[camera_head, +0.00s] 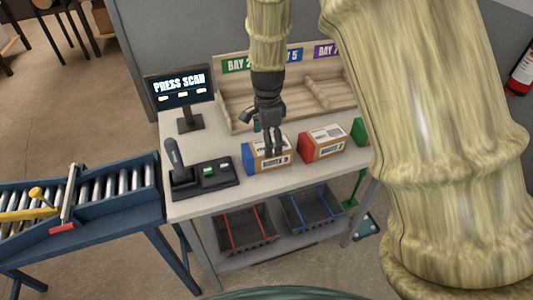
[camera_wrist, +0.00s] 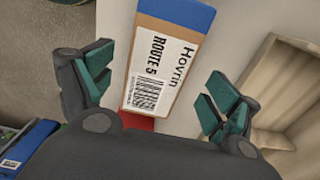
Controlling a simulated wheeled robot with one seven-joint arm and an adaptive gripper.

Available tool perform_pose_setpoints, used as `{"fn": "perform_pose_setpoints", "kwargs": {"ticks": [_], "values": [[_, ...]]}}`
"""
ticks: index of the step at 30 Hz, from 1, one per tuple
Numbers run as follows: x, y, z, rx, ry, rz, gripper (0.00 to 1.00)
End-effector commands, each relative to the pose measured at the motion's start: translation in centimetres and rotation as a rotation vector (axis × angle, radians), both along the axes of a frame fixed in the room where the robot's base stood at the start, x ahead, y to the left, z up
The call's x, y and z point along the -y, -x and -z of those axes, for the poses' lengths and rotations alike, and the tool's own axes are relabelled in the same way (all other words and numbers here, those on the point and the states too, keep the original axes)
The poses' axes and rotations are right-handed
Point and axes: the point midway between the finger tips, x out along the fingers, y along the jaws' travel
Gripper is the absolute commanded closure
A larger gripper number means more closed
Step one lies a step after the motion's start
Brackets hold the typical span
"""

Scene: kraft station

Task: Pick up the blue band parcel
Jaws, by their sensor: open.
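The blue band parcel (camera_head: 254,164) is a kraft box with a blue left end and a white label, lying on the table. In the wrist view the same parcel (camera_wrist: 166,31) has its blue band at the top, and its label reads "Hovrin" and "ROUTE 5". My gripper (camera_head: 272,150) is over this parcel, pointing down. In the wrist view my open gripper (camera_wrist: 158,86) has one finger on each side of the parcel, with nothing held. Whether the fingers are level with its sides cannot be told.
A red-banded parcel (camera_head: 307,147) stands just right, with a green one (camera_head: 359,130) beyond. A wooden bay rack (camera_head: 235,98) is behind. A screen (camera_head: 180,88) reads "PRESS SCAN". A scanner (camera_head: 174,153) and black button pad (camera_head: 218,178) lie left. A roller conveyor (camera_head: 110,184) adjoins.

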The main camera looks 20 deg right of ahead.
Motion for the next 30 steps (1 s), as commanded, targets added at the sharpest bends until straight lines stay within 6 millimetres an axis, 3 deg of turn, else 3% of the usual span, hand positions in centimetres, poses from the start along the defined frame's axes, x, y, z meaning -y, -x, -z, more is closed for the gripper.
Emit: {"fn": "perform_pose_setpoints", "kwargs": {"ticks": [15,25,30], "values": [[-0.3,-0.2,4.6,-0.002,0.0,-0.001,0.11],[-0.3,-0.3,5.0,0.0,0.0,-0.002,0.11],[-0.3,-0.3,5.0,-0.001,0.0,-0.001,0.42]]}}
